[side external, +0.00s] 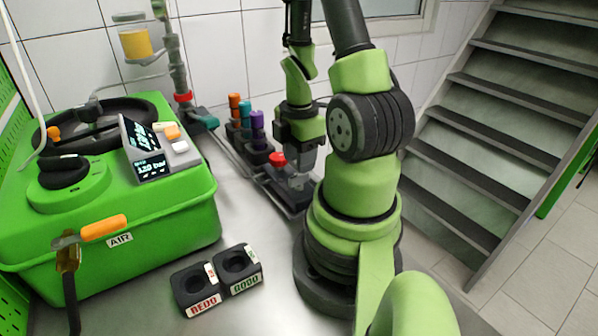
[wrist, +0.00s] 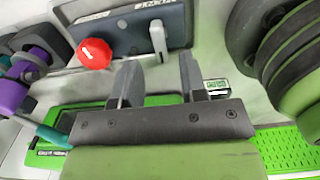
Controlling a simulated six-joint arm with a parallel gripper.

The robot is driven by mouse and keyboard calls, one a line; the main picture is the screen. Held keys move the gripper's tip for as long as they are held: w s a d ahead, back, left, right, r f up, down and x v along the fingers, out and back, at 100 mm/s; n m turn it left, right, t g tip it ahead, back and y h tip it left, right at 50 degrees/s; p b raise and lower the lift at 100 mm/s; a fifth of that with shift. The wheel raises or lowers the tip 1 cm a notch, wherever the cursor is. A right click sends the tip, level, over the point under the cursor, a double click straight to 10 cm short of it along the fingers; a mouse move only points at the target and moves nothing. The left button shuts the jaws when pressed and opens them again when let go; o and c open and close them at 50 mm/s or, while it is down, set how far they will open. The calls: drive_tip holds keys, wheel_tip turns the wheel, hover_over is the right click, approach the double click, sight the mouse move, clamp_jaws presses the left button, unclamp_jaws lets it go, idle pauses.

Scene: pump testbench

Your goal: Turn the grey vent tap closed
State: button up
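A light grey upright lever (wrist: 158,43), which looks like the grey vent tap, stands on a dark block (wrist: 125,32) in the wrist view. A red round knob (wrist: 94,54) sits on the same block to its left. My gripper (wrist: 157,74) is open, its two dark fingers apart with nothing between them. The lever appears just beyond the fingertips, roughly between them; I cannot tell whether they touch. In the side view my gripper (side external: 300,176) points down beside the red knob (side external: 277,159); the grey lever cannot be made out there.
Orange, teal and purple pieces (side external: 257,124) stand in a row behind the block. A green tank unit (side external: 130,215) with a display fills the left. A black two-hole holder (side external: 216,278) lies on the table (side external: 262,228), with bare surface between it and my gripper.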

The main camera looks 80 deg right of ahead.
sight(299, 179)
drive_tip(key=shift+f, duration=2.05)
drive_tip(key=shift+c, duration=0.2)
clamp_jaws()
